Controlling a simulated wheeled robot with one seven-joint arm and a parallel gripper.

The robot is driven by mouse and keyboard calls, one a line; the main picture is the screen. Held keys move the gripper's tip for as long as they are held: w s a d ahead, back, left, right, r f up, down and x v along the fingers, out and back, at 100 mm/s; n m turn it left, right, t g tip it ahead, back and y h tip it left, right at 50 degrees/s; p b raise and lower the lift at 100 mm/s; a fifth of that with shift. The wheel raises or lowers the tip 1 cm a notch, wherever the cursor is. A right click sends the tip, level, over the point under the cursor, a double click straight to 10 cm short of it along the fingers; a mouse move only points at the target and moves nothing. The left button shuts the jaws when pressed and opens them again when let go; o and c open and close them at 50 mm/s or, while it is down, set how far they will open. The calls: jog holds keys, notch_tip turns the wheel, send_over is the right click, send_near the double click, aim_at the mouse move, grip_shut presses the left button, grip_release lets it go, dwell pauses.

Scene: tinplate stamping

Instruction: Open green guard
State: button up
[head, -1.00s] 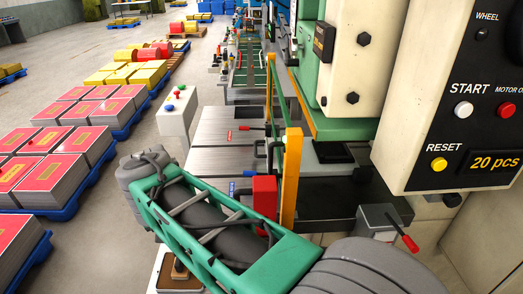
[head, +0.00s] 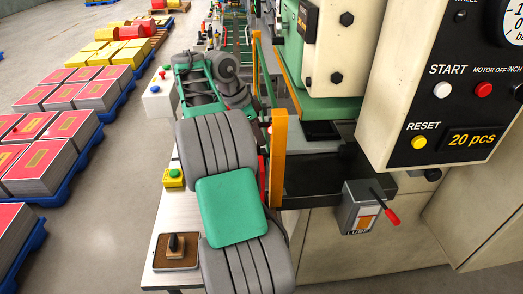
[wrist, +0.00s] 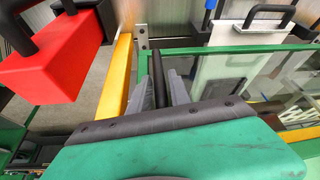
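The green guard (head: 266,72) is a green-framed clear panel beside a yellow post (head: 279,155) at the press. In the wrist view its green top bar (wrist: 235,49) runs across the picture, right of the yellow post (wrist: 117,78). A black upright bar (wrist: 158,75), which looks like the guard's handle, stands between the grey fingers of my gripper (wrist: 163,82). The fingers appear spread around it with a narrow gap; firm contact is not visible. In the head view my arm hides the gripper and handle.
A red block with a black handle (wrist: 55,65) is close on the left in the wrist view. The press control box (head: 445,95) and a grey lube box (head: 362,205) stand right.

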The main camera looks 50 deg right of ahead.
jog(key=x, duration=0.2)
jog(key=shift+s+d+f+b, duration=0.15)
jog(key=shift+f+b, duration=0.15)
jog(key=shift+b, duration=0.05)
jog(key=shift+c, duration=0.3)
grip_shut()
dwell(0.8)
